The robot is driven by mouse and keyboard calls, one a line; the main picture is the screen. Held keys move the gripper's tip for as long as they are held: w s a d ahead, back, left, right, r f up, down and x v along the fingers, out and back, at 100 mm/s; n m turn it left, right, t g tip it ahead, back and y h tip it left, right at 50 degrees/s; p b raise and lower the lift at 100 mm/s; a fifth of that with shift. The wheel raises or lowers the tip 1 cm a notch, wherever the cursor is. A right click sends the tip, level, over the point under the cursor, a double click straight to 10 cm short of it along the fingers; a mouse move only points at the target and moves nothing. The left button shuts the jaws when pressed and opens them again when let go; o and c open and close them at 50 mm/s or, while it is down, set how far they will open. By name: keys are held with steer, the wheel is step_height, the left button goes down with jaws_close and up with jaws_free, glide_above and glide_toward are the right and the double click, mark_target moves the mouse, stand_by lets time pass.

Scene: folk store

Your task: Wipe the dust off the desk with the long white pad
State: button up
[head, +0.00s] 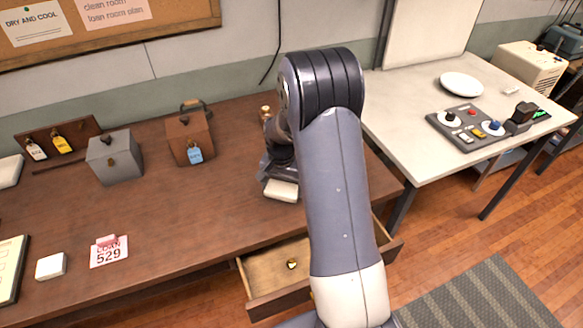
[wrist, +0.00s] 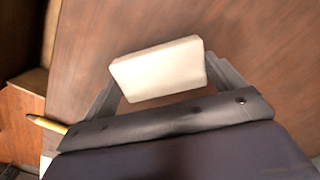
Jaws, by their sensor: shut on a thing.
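The long white pad (wrist: 158,70) is held between the two fingers of my gripper (wrist: 165,80) in the wrist view. In the head view the pad (head: 281,190) shows just below my gripper (head: 278,180), over the right part of the brown desk (head: 225,205). My gripper is shut on the pad. The pad is close to the desk top; I cannot tell whether it touches. No dust can be made out clearly on the desk, and my arm hides part of its right side.
An open drawer (head: 262,284) with a small brass object (head: 292,264) juts from the desk front. A grey box (head: 115,158), a brown box (head: 190,138), a "CLEAN 529" card (head: 109,253) and a white block (head: 51,266) stand on the desk. A white table (head: 415,95) is at right.

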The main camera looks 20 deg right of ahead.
steer(key=r, duration=0.2)
steer(key=p, duration=0.1)
steer(key=shift+w+r, duration=0.25)
steer(key=shift+r, duration=0.15)
steer(key=shift+r+p, duration=1.3)
steer(key=shift+r, duration=1.1)
